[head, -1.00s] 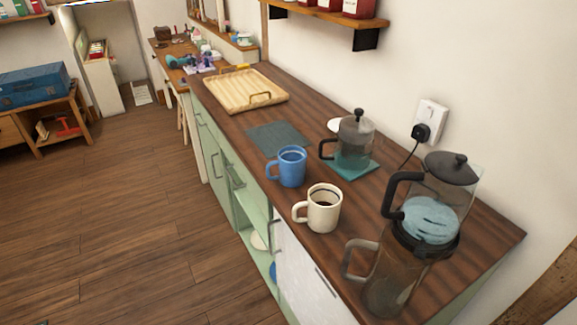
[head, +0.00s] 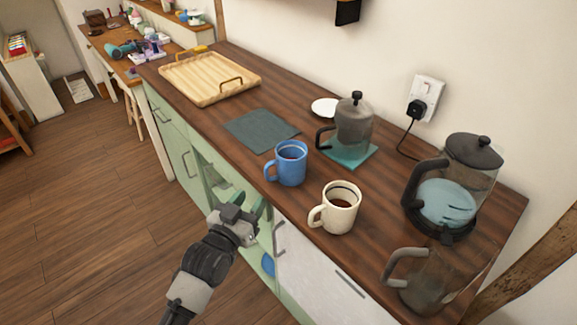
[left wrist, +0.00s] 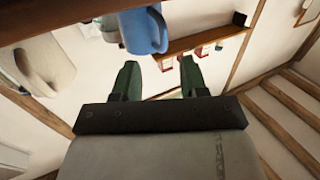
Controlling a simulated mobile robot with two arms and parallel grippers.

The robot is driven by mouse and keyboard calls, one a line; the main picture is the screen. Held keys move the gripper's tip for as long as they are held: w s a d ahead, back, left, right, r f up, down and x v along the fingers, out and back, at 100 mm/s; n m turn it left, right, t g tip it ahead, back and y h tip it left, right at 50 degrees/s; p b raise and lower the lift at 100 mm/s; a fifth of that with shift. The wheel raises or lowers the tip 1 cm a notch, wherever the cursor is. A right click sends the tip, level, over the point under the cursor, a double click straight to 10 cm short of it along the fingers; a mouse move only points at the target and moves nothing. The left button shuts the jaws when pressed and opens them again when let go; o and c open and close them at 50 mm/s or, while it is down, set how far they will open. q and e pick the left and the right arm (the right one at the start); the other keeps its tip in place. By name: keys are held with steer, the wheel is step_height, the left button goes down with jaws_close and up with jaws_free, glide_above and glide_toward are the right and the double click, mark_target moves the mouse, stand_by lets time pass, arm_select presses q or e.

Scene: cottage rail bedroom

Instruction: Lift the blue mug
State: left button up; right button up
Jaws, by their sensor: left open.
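The blue mug (head: 291,165) stands upright on the wooden counter (head: 210,125), its handle toward the left. It holds a dark liquid. My left gripper (head: 255,212) is in front of the counter, below and to the left of the mug, open and apart from it. In the left wrist view the two green fingers (left wrist: 158,78) are spread with nothing between them. The blue mug (left wrist: 144,31) shows above them there, partly cut off by the top edge. My right gripper is in neither view.
A cream mug (head: 341,208) stands close to the right of the blue mug. A small glass press (head: 353,128) on a teal mat is behind it. A larger press (head: 455,185) and a glass jug (head: 428,285) stand at right. A wooden tray (head: 190,88) lies at the far left.

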mark_target(266, 175)
arm_select(q)
steer(key=x, duration=0.3)
steer(key=shift+w+r, duration=0.1)
steer(key=shift+w, duration=0.2)
steer(key=x, duration=0.4)
steer(key=shift+w+d+p, duration=0.1)
steer(key=shift+w+p, duration=0.15)
steer(key=shift+p, duration=0.15)
jaws_close()
